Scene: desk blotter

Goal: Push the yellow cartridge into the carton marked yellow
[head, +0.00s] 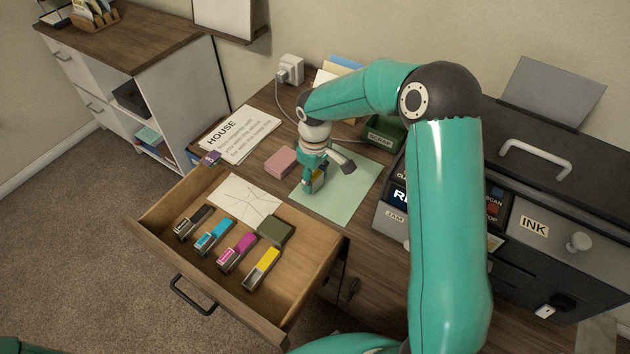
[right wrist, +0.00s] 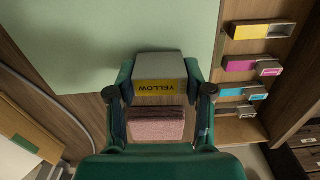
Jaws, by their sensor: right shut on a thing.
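The carton marked yellow (right wrist: 160,88) is a pale grey box with a yellow label reading YELLOW. It sits between the fingers of my right gripper (right wrist: 160,95), which is shut on it. In the head view the right gripper (head: 314,182) is at the light green blotter (head: 345,190), with a small part of the carton showing; I cannot tell if the carton touches the blotter. The yellow cartridge (head: 263,264) lies in the open drawer (head: 290,310), at the right end of a row. It also shows in the right wrist view (right wrist: 258,31). My left gripper is not in view.
Black (head: 192,222), cyan (head: 213,236) and magenta (head: 236,250) cartridges lie beside the yellow one. A dark olive block (head: 276,231) is behind it in the drawer. A pink block (head: 280,163) stands left of the blotter. A printer (head: 540,220) fills the right side.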

